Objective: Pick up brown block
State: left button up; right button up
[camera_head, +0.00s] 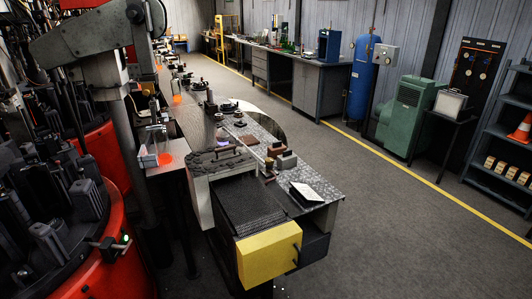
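A small brown block (250,140) lies flat on the grey speckled top of the long workbench (318,184), in the middle of the picture. A second brown block (276,150) stands nearer, with a dark part on top, beside a grey block (287,161). A small brownish piece (268,168) with a dark upright part is just in front of them. The frame does not settle which one the task means. Neither of my grippers is in view, and nothing is seen touching the blocks.
A yellow-fronted box (268,256) is at the workbench's near end, with a white-topped item (307,193) on the bench's right. Red rotary machines (110,270) crowd the left. Open floor (400,235) lies to the right, before a shelf (498,140) holding several tan boxes.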

aim_at(278, 148)
jog(key=k+u, duration=0.15)
jog(key=u, duration=1.4)
jog(key=l+u, duration=0.3)
jog(key=l, duration=1.8)
